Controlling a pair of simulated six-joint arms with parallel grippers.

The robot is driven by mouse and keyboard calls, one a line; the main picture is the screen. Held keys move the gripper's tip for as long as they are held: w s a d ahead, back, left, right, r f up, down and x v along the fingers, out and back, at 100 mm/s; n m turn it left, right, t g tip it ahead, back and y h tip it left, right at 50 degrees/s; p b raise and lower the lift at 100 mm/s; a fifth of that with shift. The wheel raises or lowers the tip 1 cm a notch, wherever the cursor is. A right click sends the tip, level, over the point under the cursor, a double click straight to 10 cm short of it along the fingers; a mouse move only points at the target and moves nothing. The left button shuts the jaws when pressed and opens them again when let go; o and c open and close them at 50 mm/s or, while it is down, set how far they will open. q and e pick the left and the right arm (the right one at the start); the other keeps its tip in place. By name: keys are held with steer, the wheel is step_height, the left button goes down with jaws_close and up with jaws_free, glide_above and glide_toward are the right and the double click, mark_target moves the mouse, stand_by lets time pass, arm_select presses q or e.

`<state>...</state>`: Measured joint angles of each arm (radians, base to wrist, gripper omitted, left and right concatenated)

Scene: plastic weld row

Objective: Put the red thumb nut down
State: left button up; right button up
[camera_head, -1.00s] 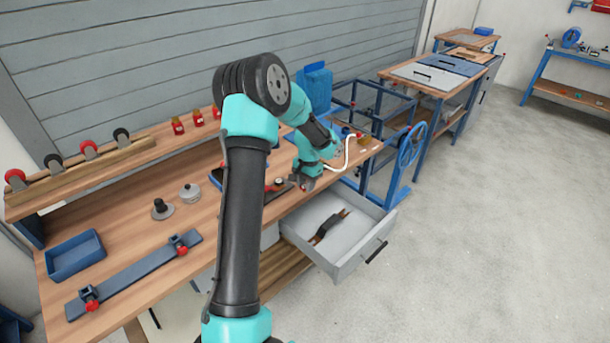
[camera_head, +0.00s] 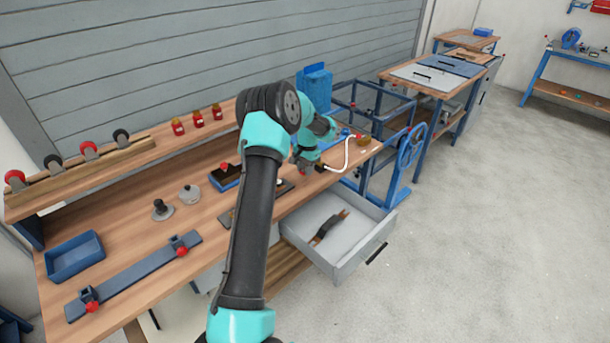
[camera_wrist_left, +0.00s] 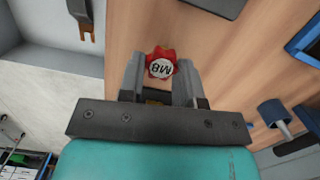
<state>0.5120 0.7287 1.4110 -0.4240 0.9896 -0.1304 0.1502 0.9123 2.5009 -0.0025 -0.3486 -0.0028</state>
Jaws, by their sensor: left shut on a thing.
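The red thumb nut (camera_wrist_left: 161,64), marked M8 on its top, sits between the two fingers of my left gripper (camera_wrist_left: 160,72) in the left wrist view. The gripper is shut on it, above the wooden bench top (camera_wrist_left: 215,50). Whether the nut touches the wood I cannot tell. In the head view my left gripper (camera_head: 308,170) is at the bench's front edge, beyond the open drawer, and the nut cannot be made out there. My right gripper is not in view.
The open grey drawer (camera_head: 345,262) sticks out below the bench, with a dark-handled tool (camera_head: 328,227) inside. A white hose (camera_head: 348,155) lies right of the gripper. A dark block with blue sides (camera_head: 225,177) and a long blue bar (camera_head: 135,275) lie left.

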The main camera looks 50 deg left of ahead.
arm_select(q)
steer(key=shift+a, duration=0.1)
steer(key=shift+w+a, duration=0.2)
steer(key=shift+w, duration=0.05)
steer(key=shift+f, duration=1.8)
steer(key=shift+f, duration=0.15)
steer(key=o, duration=0.9)
step_height(320, 180, up, 12)
steer(key=w, duration=0.1)
steer(key=shift+w, duration=0.2)
